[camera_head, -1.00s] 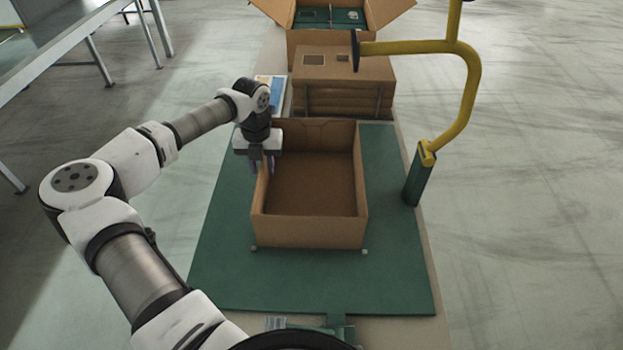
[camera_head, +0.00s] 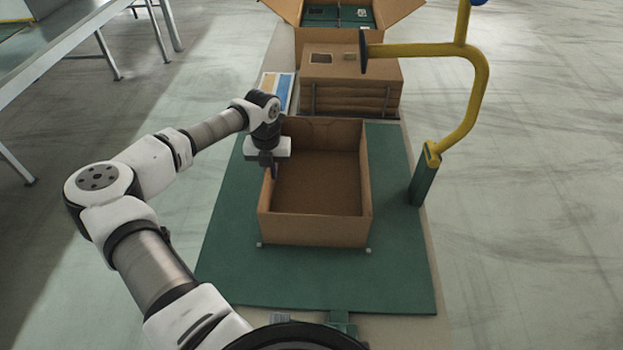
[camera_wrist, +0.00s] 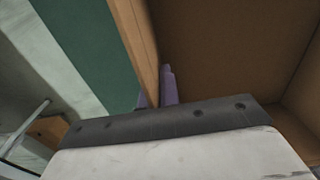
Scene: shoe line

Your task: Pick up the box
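The box (camera_head: 315,227) is an open, empty brown cardboard box standing upright on a green mat (camera_head: 230,265). My gripper (camera_head: 269,168) points down at the box's left wall. In the wrist view, the purple fingers of my gripper (camera_wrist: 157,92) straddle that wall (camera_wrist: 136,45), one inside the box and one outside. They sit close against the cardboard with no clear gap and look shut on it. The outer finger is mostly hidden. The box's floor and inner side (camera_wrist: 225,50) fill the right of the wrist view.
A closed carton (camera_head: 350,85) and an open carton (camera_head: 338,38) stand behind the box. A blue-and-yellow flat item (camera_head: 280,92) lies left of them. A yellow bent post (camera_head: 470,110) rises at right. A metal table (camera_head: 60,45) stands at upper left.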

